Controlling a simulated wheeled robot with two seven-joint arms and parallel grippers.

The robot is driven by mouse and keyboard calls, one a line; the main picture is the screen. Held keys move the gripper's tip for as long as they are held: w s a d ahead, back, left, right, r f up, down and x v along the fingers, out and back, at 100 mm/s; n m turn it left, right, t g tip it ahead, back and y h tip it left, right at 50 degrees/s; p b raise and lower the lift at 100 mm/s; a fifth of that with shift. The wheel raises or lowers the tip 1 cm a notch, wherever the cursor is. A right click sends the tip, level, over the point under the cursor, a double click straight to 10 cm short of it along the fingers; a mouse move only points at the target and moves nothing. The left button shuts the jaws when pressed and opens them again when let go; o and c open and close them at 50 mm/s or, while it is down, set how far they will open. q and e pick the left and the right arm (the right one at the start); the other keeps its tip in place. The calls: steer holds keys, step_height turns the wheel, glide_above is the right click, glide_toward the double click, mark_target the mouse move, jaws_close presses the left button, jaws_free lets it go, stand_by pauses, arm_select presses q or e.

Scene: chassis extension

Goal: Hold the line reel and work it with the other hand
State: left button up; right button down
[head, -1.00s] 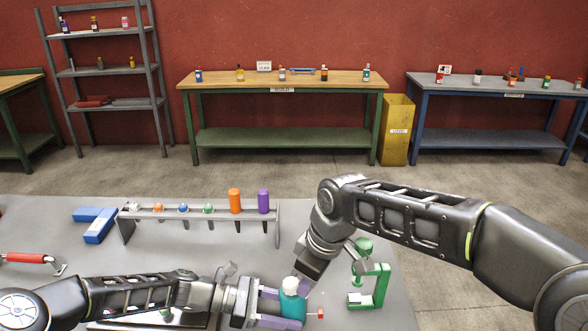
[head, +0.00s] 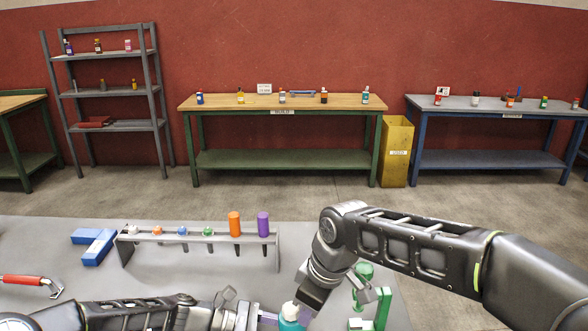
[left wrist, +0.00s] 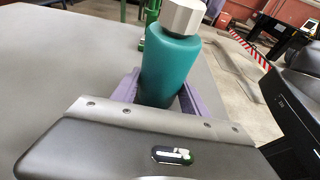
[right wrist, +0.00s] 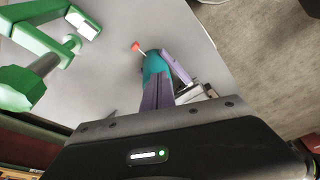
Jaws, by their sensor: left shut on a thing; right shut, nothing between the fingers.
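The line reel (head: 290,314) has a teal body and a white cap, and is cut by the lower edge in the head view. In the left wrist view the reel (left wrist: 172,66) stands between the purple fingers of my left gripper (left wrist: 160,88), which is shut on it. The right wrist view shows the teal body (right wrist: 155,66) and a red knob (right wrist: 136,46) on a thin rod at its side. My right gripper (right wrist: 157,90) is shut and empty, its fingertips close over the reel's cap end. Whether they touch it is hidden.
A grey rack (head: 150,237) with several coloured pieces stands on the grey table. Blue blocks (head: 96,246) and a red-handled tool (head: 22,280) lie left. A green clamp-like stand (head: 382,310) is close to the right of my right gripper.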

steer(key=shift+w+a+v, duration=0.1)
steer(key=shift+a+v, duration=0.1)
steer(key=shift+v, duration=0.75)
steer(key=shift+w+a+v, duration=0.15)
steer(key=shift+a+v, duration=0.05)
steer(key=shift+v, duration=0.8)
steer(key=shift+w+a+v, duration=0.1)
steer(key=shift+a+v, duration=0.1)
steer(key=shift+v, duration=0.75)
steer(key=shift+r, duration=0.2)
steer(key=shift+w+r, duration=0.3)
steer(key=shift+w, duration=0.35)
steer(key=shift+w+r, duration=0.35)
steer(key=shift+w, duration=0.25)
steer(key=shift+f, duration=0.15)
steer(key=d+x, duration=0.1)
steer(key=x, duration=0.5)
steer(key=shift+s+d+f, duration=0.3)
steer(key=shift+s+f, duration=0.05)
steer(key=shift+f, duration=0.1)
steer(key=shift+a, duration=0.35)
